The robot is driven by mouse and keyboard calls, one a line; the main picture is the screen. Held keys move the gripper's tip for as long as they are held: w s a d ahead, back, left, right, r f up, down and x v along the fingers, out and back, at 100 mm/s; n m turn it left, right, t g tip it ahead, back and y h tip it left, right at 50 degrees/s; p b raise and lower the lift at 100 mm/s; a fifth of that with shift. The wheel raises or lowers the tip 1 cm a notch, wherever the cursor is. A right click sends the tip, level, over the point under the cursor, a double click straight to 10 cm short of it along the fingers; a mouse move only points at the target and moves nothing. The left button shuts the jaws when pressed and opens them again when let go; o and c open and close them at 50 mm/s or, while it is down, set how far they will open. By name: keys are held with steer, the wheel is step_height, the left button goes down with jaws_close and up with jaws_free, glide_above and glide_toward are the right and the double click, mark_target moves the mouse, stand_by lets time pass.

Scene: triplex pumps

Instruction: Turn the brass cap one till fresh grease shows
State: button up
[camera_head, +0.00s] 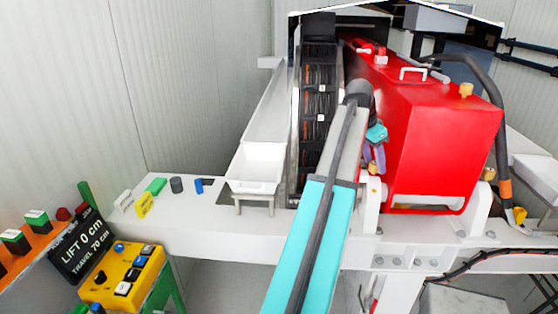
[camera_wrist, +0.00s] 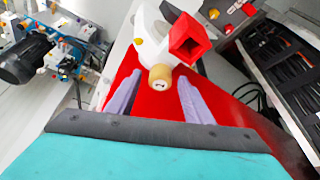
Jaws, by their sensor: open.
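A round brass cap (camera_wrist: 160,77) with a small dark mark on its face shows in the wrist view, in front of a white housing (camera_wrist: 150,28). My gripper (camera_wrist: 160,86) is open, with one purple finger to each side of the cap and visible gaps between. The cap appears near the fingertips; I cannot tell whether it is between them in depth. In the head view my gripper (camera_head: 378,155) is partly hidden behind my arm, beside the red pump casing (camera_head: 445,150). A brass piece (camera_head: 374,168) shows just below the fingers there. I see no grease clearly.
A red square-mouthed part (camera_wrist: 188,40) is close above the cap. Another brass cap (camera_head: 466,90) is on top of the casing. A white tray (camera_head: 256,168) stands left of my arm. A yellow control box (camera_head: 122,276) and a lift display (camera_head: 84,243) are at lower left.

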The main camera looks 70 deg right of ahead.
steer(key=shift+s+a+n+t+h+p, duration=0.1)
steer(key=shift+n+t+h+p, duration=0.35)
steer(key=shift+n, duration=0.95)
steer(key=shift+s+a+n+t+h+p, duration=0.1)
steer(key=shift+n+t+h+p, duration=0.3)
steer(key=shift+n, duration=1)
steer(key=d+v, duration=0.1)
steer(key=v, duration=1.3)
steer(key=w+a+f+n+t+b, duration=0.1)
steer(key=w+f+n, duration=0.3)
steer(key=w, duration=0.5)
steer(key=w+a+f+n+t+y+b, duration=0.1)
steer(key=w+a+f+n+b, duration=0.2)
steer(key=w+n, duration=0.4)
steer(key=w+a+f+n+t+b, duration=0.1)
steer(key=w+f+n, duration=0.4)
steer(key=w, duration=0.5)
steer(key=shift+w+a+f+n+y+b, duration=0.3)
steer(key=shift+w+a+f+y+b, duration=0.1)
steer(key=shift+a+f+b, duration=0.15)
steer(key=shift+d, duration=0.1)
steer(key=shift+f, duration=0.1)
